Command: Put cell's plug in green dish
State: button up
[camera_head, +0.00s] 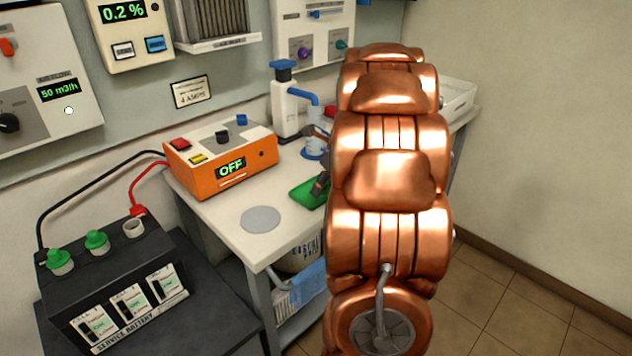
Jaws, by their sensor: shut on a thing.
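The black service battery (120,280) stands at the lower left. Two of its cells carry green plugs, one at the left (60,262) and one in the middle (97,242). The right cell's white filler neck (133,228) is open, with no plug on it. The green dish (307,195) lies on the white bench, partly hidden by my copper arm. A dark part of my gripper (321,186) shows at the dish's right side, low over it. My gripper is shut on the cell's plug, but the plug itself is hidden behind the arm.
An orange charger (222,160) reading OFF stands on the bench (235,238), with a grey disc (260,219) in front. A white bottle with a blue cap (287,105) stands behind the dish. Red and black cables run to the battery.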

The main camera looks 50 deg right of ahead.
jog(key=w+d, duration=0.1)
jog(key=w, duration=0.2)
jog(key=w+d, duration=0.1)
jog(key=w, duration=0.1)
jog(key=shift+d+f+p, duration=0.3)
jog(key=shift+p, duration=0.1)
jog(key=shift+f, duration=1.75)
jog(key=shift+f+p, duration=0.1)
jog(key=shift+p, duration=0.25)
jog(key=o, duration=0.9)
jog(key=shift+c, duration=0.2)
jog(key=b+v, duration=0.1)
jog(key=v, duration=1.1)
